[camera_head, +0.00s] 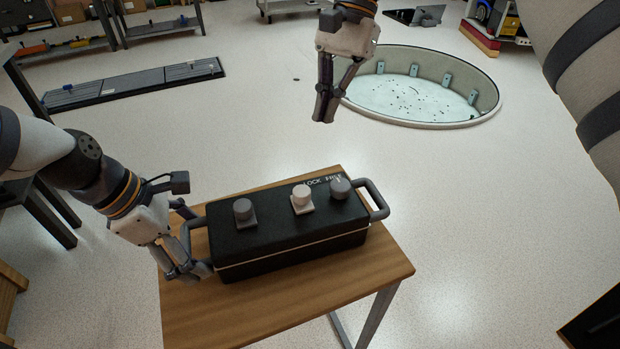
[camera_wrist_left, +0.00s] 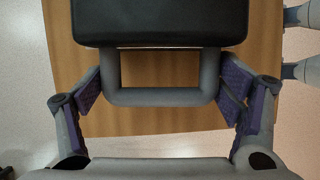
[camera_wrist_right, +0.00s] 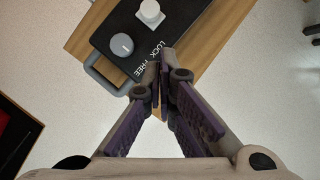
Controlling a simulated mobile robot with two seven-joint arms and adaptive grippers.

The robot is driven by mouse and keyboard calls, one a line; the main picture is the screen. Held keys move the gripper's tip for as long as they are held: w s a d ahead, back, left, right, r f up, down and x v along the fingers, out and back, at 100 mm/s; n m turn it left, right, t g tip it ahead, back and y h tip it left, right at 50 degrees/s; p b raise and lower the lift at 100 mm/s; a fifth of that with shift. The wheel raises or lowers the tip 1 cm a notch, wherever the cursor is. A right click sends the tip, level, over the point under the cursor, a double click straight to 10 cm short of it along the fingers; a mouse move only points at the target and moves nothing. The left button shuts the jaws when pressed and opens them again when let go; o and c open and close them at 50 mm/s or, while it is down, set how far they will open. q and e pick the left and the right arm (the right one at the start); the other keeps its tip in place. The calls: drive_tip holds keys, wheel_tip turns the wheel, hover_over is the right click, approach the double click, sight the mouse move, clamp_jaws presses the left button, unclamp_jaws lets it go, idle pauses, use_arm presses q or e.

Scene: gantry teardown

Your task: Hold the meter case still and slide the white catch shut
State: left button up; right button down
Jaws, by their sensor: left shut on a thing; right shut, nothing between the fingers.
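The black meter case (camera_head: 285,242) lies on a small wooden table, with a grey handle at each end. The white catch (camera_head: 302,199) is a pale knob on a square base on its lid, also visible in the right wrist view (camera_wrist_right: 150,12). It stands left of a grey knob (camera_head: 340,188); LOCK and FREE are printed beside them. My left gripper (camera_head: 191,270) is shut on the case's left handle, seen between its fingers in the left wrist view (camera_wrist_left: 160,97). My right gripper (camera_head: 325,108) is shut and empty, above and beyond the case, apart from it.
Another grey knob (camera_head: 243,210) stands on the lid's left part. The wooden table (camera_head: 375,280) has bare room at the front and right. A round sunken pit (camera_head: 415,90) lies in the floor behind. A low dark panel (camera_head: 135,85) lies at the back left.

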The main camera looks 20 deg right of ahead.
sight(302, 197)
drive_tip(key=shift+w+d+r+n+h, duration=0.2)
drive_tip(key=shift+d+r+h, duration=0.1)
drive_tip(key=shift+d, duration=0.3)
drive_tip(key=shift+w+d+r+n+h, duration=0.2)
drive_tip(key=shift+d+r+h, duration=0.1)
drive_tip(key=shift+d, duration=0.3)
drive_tip(key=shift+s+f, duration=0.1)
drive_tip(key=x, duration=0.9)
drive_tip(key=shift+a+f, duration=0.1)
drive_tip(key=shift+f, duration=0.25)
drive_tip(key=s+a, duration=0.2)
drive_tip(key=shift+s+a+f, duration=0.1)
drive_tip(key=shift+a+f, duration=0.05)
drive_tip(key=shift+a, duration=0.15)
drive_tip(key=shift+s+a, duration=0.2)
drive_tip(key=shift+a, duration=0.05)
